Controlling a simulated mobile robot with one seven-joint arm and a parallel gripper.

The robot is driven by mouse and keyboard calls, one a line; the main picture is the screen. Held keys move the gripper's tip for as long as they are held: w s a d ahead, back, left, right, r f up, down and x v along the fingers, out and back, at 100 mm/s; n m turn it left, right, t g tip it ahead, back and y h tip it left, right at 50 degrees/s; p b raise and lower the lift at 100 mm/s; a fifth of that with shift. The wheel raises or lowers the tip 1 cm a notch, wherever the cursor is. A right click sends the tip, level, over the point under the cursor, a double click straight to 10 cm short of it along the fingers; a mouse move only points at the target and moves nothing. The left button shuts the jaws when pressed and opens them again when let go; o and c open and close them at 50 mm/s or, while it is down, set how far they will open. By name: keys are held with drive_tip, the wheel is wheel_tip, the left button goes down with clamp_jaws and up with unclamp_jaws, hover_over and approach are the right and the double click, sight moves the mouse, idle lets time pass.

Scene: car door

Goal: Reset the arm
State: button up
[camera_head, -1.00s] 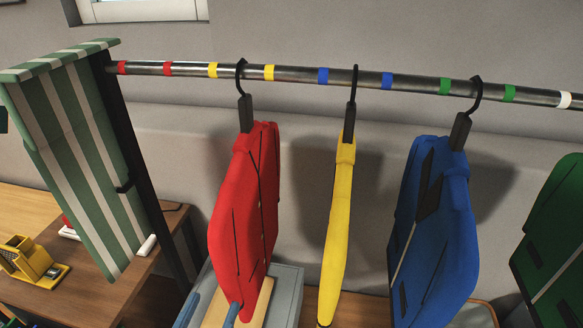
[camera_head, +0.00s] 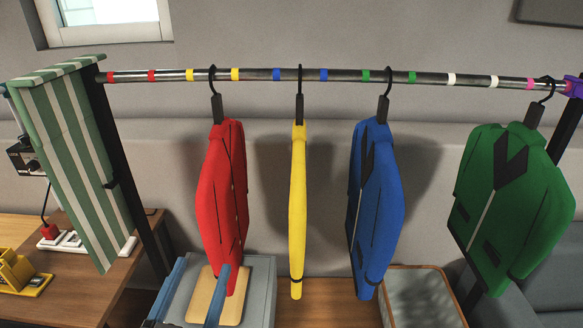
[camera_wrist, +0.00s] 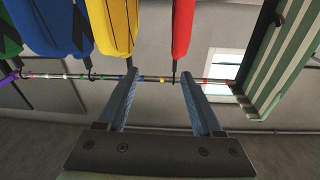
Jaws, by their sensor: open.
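My gripper (camera_head: 203,266) shows at the lower left of the head view as two blue fingers, apart and empty. It is in front of the lower part of the red jacket (camera_head: 220,190). In the wrist view my gripper (camera_wrist: 160,73) is open, with nothing between its fingers. The metal rail (camera_head: 345,75) carries the red jacket, a yellow jacket (camera_head: 298,200) seen edge-on, a blue jacket (camera_head: 375,210) and a green jacket (camera_head: 510,205), each on a dark hanger. The wrist view shows the rail upside down, with the jackets above it.
A green-and-white striped cloth (camera_head: 70,160) hangs at the rail's left end. A grey box with a wooden board (camera_head: 215,305) stands below the red jacket. A wood-rimmed bin (camera_head: 455,300) is below the blue jacket. A wooden table (camera_head: 90,280) is at left, a sofa (camera_head: 555,285) at right.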

drive_tip(key=w+d+r+t, duration=0.15)
drive_tip(key=d+r, duration=0.25)
drive_tip(key=r, duration=0.7)
drive_tip(key=d+r+t, duration=0.3)
drive_tip(key=d+r, duration=0.1)
drive_tip(key=r, duration=0.7)
drive_tip(key=s+d+r+n+t, duration=0.1)
drive_tip(key=s+r, duration=0.3)
drive_tip(key=r, duration=0.4)
drive_tip(key=s+d+r+n+t+y, duration=0.1)
drive_tip(key=s+d+r+t, duration=0.2)
drive_tip(key=r, duration=0.5)
drive_tip(key=shift+s+d+y, duration=0.3)
drive_tip(key=shift+s+d, duration=0.05)
drive_tip(key=shift+s, duration=0.15)
